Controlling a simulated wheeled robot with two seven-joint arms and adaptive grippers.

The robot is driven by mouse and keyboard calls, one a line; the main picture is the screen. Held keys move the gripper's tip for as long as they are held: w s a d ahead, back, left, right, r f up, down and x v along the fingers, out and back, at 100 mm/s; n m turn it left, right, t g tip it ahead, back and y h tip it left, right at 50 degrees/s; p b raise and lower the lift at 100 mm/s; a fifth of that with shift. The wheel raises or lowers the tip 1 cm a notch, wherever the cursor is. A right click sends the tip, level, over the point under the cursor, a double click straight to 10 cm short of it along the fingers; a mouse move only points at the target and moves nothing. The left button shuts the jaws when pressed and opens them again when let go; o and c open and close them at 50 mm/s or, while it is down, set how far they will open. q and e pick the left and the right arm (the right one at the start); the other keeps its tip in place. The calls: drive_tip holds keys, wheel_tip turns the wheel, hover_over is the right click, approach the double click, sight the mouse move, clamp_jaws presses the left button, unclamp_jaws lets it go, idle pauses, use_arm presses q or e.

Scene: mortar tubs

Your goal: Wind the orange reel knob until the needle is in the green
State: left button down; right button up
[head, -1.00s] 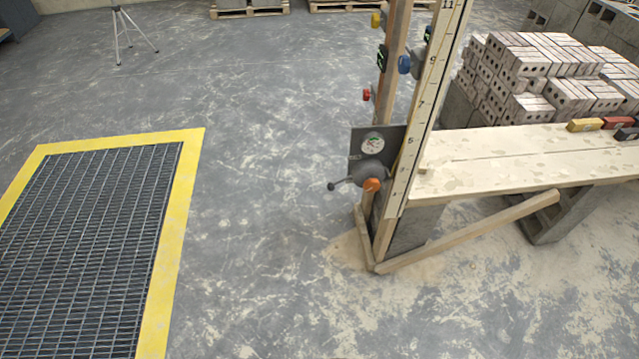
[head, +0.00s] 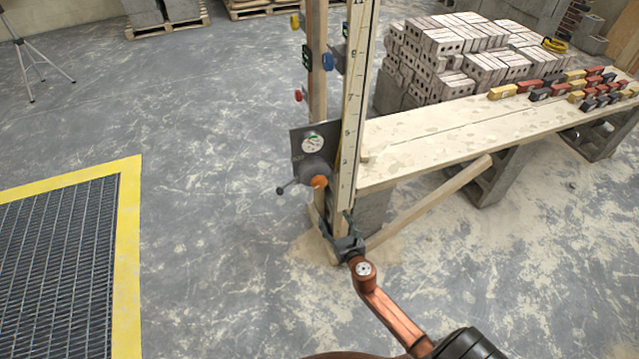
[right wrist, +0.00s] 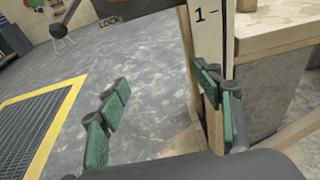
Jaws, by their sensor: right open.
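The orange knob (head: 319,182) sits at the lower right of the grey reel (head: 312,167), low on the wooden post in the head view. A round white gauge (head: 312,143) is on the dark plate above it; its needle and green zone are too small to read. A lever with a dark ball end (head: 281,190) sticks out left. My right gripper (head: 337,222) is open and empty, below and slightly right of the knob. In the right wrist view its green-padded fingers (right wrist: 165,92) stand wide apart, the right ones close beside the numbered board (right wrist: 210,55). The knob is not clear there. My left gripper is out of view.
A plank bench (head: 430,130) with coloured blocks (head: 545,90) stands right of the post. A diagonal wooden brace (head: 430,200) runs near my gripper. A yellow-edged floor grate (head: 128,240) lies left. The floor between is clear.

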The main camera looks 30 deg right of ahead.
sight(320, 185)
wheel_tip(320, 185, up, 11)
drive_tip(key=w+a+n+t, duration=0.2)
drive_tip(key=w+n, duration=0.1)
drive_tip(key=n, duration=0.2)
drive_tip(key=x, duration=0.3)
drive_tip(key=b+x, duration=0.1)
drive_tip(key=x, duration=0.2)
drive_tip(key=shift+w+d+r, duration=0.1)
drive_tip(key=shift+d, duration=0.2)
drive_tip(key=shift+w+d, duration=0.15)
drive_tip(key=shift+w, duration=0.35)
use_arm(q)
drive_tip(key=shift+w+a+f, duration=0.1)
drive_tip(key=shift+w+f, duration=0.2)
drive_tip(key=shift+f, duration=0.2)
use_arm(e)
drive_tip(key=c, duration=1.2)
drive_tip(key=shift+o, duration=0.2)
drive_tip(key=shift+m, duration=0.5)
